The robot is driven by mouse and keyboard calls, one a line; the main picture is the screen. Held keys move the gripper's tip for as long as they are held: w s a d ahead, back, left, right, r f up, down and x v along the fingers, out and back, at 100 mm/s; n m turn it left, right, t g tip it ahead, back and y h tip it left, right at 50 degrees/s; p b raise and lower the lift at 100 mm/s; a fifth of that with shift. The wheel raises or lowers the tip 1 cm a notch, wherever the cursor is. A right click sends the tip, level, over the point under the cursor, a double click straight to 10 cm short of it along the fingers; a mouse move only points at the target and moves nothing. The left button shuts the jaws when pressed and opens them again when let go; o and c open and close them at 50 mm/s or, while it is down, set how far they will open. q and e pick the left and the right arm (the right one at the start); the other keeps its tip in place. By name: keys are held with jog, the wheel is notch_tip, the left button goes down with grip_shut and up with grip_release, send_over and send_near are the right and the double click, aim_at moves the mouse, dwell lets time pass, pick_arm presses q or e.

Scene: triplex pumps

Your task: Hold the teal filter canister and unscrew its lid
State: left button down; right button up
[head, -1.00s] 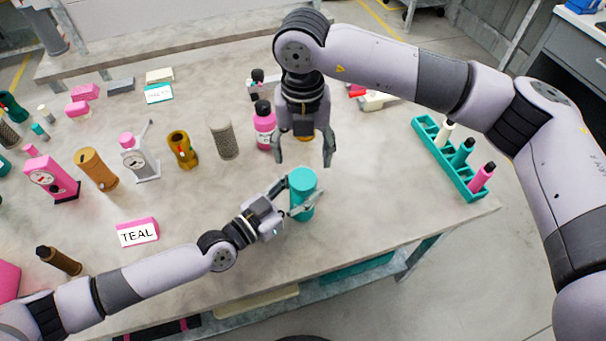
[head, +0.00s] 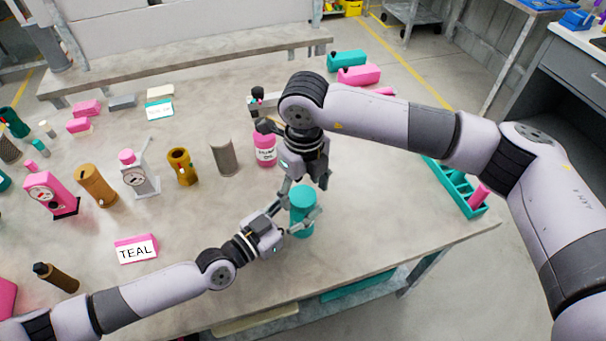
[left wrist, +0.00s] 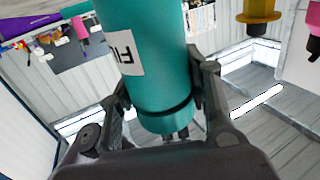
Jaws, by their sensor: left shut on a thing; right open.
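The teal filter canister (head: 301,222) stands upright near the table's front edge in the head view. My left gripper (head: 292,224) is shut around its body from the left. In the left wrist view the canister (left wrist: 150,65), with a white label, fills the space between the fingers of my left gripper (left wrist: 165,100). A dark ring shows near one end of it. My right gripper (head: 304,184) is open, turned downward just above the canister's top. Its forearm and hand hide part of the area behind; whether its fingers touch the lid I cannot tell.
A pink bottle (head: 264,150) and a grey cylinder (head: 223,158) stand behind to the left. A pink sign reading TEAL (head: 136,248) lies front left. A teal rack (head: 458,190) with a pink item is at the right edge. Table around the canister is clear.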

jog(key=shift+f, duration=1)
jog(key=c, duration=1.2)
jog(key=shift+n, duration=0.9)
jog(key=o, duration=1.3)
jog(key=shift+c, duration=0.2)
jog(key=shift+r, duration=0.15)
